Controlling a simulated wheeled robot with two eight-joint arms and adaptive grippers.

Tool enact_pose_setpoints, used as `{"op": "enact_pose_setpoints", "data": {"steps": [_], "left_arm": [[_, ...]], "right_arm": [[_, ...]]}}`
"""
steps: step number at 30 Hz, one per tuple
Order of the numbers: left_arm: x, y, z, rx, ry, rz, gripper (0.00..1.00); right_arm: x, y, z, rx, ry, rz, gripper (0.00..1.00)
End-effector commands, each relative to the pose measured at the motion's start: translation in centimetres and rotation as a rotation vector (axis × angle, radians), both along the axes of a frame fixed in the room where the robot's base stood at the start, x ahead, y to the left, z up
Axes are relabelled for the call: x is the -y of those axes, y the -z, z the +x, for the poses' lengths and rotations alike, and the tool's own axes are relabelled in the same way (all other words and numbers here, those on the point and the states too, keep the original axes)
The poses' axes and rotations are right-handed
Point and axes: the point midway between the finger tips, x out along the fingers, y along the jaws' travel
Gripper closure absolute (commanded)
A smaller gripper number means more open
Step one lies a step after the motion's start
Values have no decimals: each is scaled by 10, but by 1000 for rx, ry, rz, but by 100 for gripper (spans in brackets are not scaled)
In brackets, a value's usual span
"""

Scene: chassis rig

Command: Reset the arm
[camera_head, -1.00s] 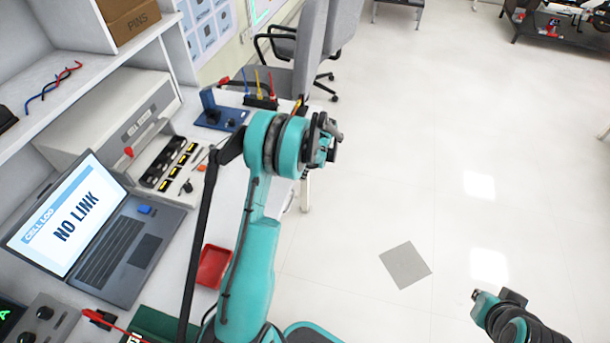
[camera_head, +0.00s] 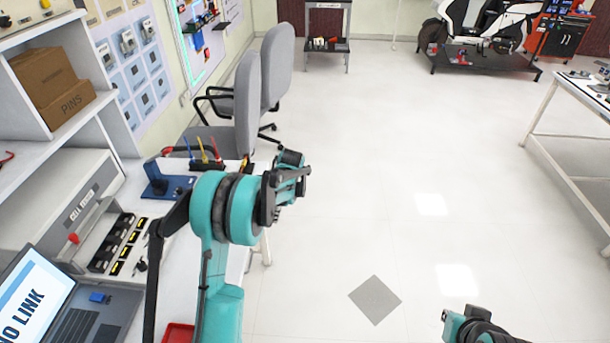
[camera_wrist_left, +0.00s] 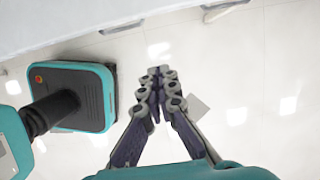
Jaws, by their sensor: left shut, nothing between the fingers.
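My left arm comes in at the lower left of the head view, with its teal joint above the workbench edge. My left gripper (camera_head: 292,178) is seen end-on there, small and dark, and its fingers are hard to make out. In the left wrist view the fingers of my left gripper (camera_wrist_left: 158,74) are together at the tips, with nothing between them, above the pale floor. Part of my right arm shows at the bottom right of the head view; I cannot make out its gripper.
The white workbench (camera_head: 232,258) at left carries a laptop (camera_head: 40,305), a blue fixture (camera_head: 168,186) and a red tray (camera_head: 178,333). Grey chairs (camera_head: 247,100) stand behind it. Another table (camera_head: 575,95) stands at right. The floor (camera_head: 400,170) between is open.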

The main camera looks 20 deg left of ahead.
Motion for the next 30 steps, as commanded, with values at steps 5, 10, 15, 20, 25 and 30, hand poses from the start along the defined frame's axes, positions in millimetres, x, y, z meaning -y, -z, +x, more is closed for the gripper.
{"op": "enact_pose_setpoints", "data": {"steps": [5,10,15,20,25,30], "left_arm": [[2,-4,-1,6,-7,0,100],[16,-38,-13,82,-88,-7,100],[43,-92,-42,225,-256,-40,100],[69,-133,-78,358,-427,-95,100],[95,-162,-122,483,-612,-177,100],[118,-175,-167,593,-801,-283,100]], "right_arm": [[0,0,0,0,0,0,100],[0,0,0,0,0,0,100],[0,0,0,0,0,0,100],[0,0,0,0,0,0,100],[0,0,0,0,0,0,100],[0,0,0,0,0,0,100]]}}
